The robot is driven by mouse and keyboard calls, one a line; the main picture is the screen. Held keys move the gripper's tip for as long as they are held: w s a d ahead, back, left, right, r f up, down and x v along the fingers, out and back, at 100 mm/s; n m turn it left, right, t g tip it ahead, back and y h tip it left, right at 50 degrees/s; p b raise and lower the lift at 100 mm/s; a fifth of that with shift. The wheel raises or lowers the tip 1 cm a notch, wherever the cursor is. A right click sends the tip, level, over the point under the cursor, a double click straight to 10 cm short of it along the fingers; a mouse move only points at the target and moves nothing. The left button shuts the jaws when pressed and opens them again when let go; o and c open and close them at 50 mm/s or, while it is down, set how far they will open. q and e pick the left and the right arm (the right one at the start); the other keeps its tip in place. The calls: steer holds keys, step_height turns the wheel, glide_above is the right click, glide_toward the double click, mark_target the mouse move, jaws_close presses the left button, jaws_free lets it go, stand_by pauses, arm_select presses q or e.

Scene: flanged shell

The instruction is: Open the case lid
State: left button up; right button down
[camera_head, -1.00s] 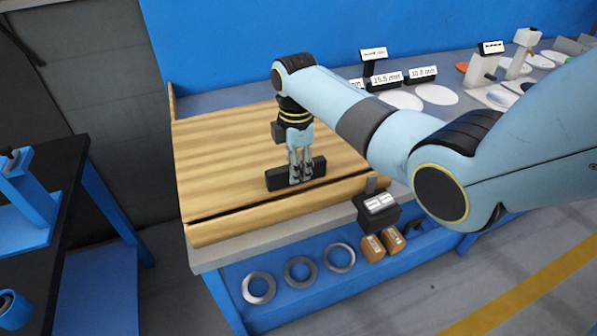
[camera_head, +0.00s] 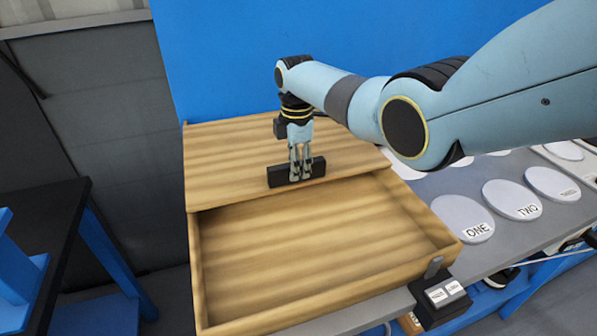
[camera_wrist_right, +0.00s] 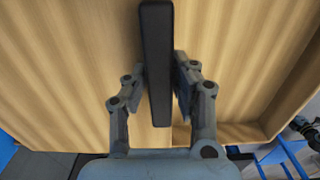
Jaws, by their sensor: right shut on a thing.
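The wooden case (camera_head: 205,285) stands on the grey bench, and its front part is uncovered with a bare wooden floor showing. The wooden lid (camera_head: 225,160) lies flat over the back part. A black bar handle (camera_head: 279,175) stands on the lid near its front edge. My right gripper (camera_head: 301,174) is shut on the handle from above. In the right wrist view the handle (camera_wrist_right: 157,70) runs between the two fingers. My left gripper is not in view.
A black block with a white label (camera_head: 441,296) sits at the case's front right corner. White discs, one marked ONE (camera_head: 462,218) and one marked TWO (camera_head: 511,200), lie on the bench to the right. A dark table (camera_head: 50,220) stands at the left.

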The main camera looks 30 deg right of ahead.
steer(key=shift+w+d, duration=0.1)
steer(key=shift+w, duration=0.3)
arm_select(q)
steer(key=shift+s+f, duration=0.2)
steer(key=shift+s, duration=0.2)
arm_select(e)
steer(key=c, duration=1.5)
jaws_free()
steer(key=shift+c, duration=0.2)
steer(key=o, duration=0.4)
steer(key=shift+o, duration=0.2)
steer(key=shift+r, duration=0.2)
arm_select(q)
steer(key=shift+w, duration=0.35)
arm_select(e)
step_height(320, 180, up, 12)
steer(key=shift+f, duration=0.2)
